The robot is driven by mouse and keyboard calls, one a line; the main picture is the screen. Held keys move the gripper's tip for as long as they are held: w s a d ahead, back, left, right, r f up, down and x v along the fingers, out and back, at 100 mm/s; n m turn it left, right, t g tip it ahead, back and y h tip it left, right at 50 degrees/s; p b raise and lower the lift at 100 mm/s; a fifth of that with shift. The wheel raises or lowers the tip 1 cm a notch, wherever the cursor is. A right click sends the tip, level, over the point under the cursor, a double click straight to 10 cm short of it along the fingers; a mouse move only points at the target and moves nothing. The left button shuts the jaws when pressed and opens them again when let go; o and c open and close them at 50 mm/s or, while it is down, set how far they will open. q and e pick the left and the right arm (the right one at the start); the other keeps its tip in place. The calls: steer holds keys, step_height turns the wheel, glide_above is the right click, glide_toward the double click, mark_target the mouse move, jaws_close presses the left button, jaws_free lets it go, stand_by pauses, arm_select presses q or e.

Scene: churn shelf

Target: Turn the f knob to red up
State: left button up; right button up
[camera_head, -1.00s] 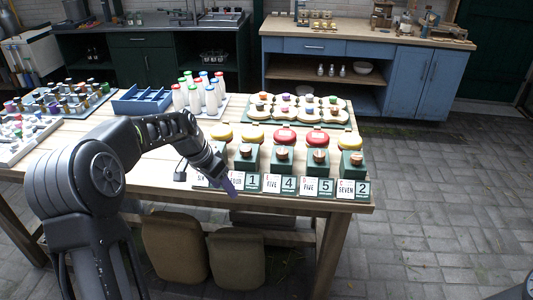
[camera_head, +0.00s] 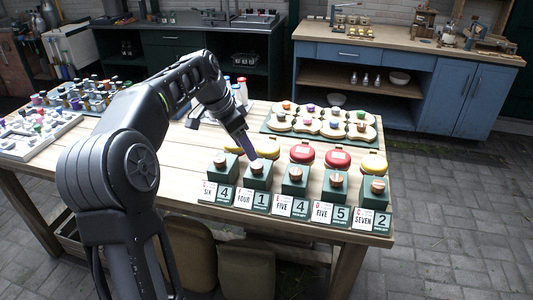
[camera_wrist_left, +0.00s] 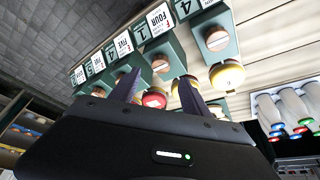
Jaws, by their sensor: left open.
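A row of green boxes with round copper knobs stands along the table's front edge. The second box from the left has a card reading FOUR and a 1, with a small letter that looks like F; its knob (camera_head: 257,168) also shows in the wrist view (camera_wrist_left: 160,64). A yellow dome (camera_head: 266,147) sits behind that box, partly hidden by my gripper. My left gripper (camera_head: 252,156) is open, pointing down just above and behind this knob. In the wrist view its two fingers (camera_wrist_left: 160,90) are spread, with the knob beyond the gap. Contact cannot be told. My right gripper is out of view.
Neighbouring knobs (camera_head: 220,161) (camera_head: 295,175) stand close on both sides. Red domes (camera_head: 302,153) sit behind the middle boxes. A tray of small coloured knobs (camera_head: 322,122) lies farther back. White bottles (camera_wrist_left: 290,104) show in the wrist view.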

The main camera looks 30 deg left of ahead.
mark_target(257, 164)
arm_select(q)
steer(key=shift+p+x, duration=0.35)
steer(key=shift+x, duration=3.5)
steer(key=shift+w, duration=0.15)
steer(key=shift+c, duration=0.3)
steer(key=shift+r, duration=0.1)
jaws_close()
